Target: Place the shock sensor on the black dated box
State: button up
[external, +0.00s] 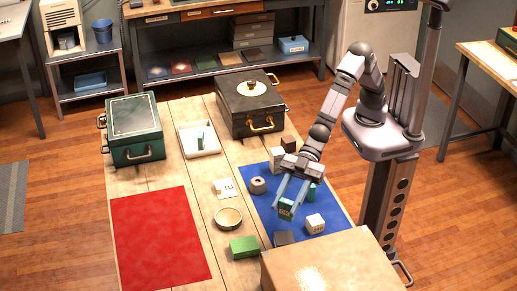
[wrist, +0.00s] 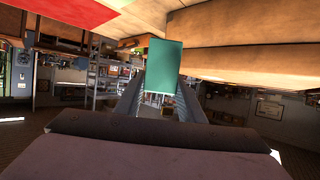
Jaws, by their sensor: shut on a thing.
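My gripper (external: 288,200) is shut on a small teal block with a pale marked face (external: 286,209), which I take to be the shock sensor. It is held over the blue mat; the gap below it is hard to judge. In the wrist view the teal block (wrist: 163,66) sits between my two fingers (wrist: 160,92). A large black box (external: 250,103) with brass handles and a pale round plate with a knob on its lid stands at the back of the table. A small dark block (external: 284,237) lies at the blue mat's front edge. I cannot read a date on either.
The blue mat (external: 325,228) also holds a grey ring (external: 258,185), white blocks (external: 315,223) and another teal item (external: 311,192). A bowl (external: 228,217), green block (external: 244,247), white tray (external: 199,139) and green case (external: 134,130) stand left. A large carton (external: 330,268) blocks the front.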

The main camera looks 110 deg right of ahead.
jog(key=shift+f+p, duration=0.3)
jog(key=shift+f, duration=3.85)
jog(key=shift+f, duration=0.1)
jog(key=shift+f, duration=0.15)
jog(key=o, duration=1.1)
jog(key=shift+r, duration=0.3)
jog(key=b+v, duration=0.1)
jog(key=v, duration=1.1)
jog(key=shift+b, duration=0.3)
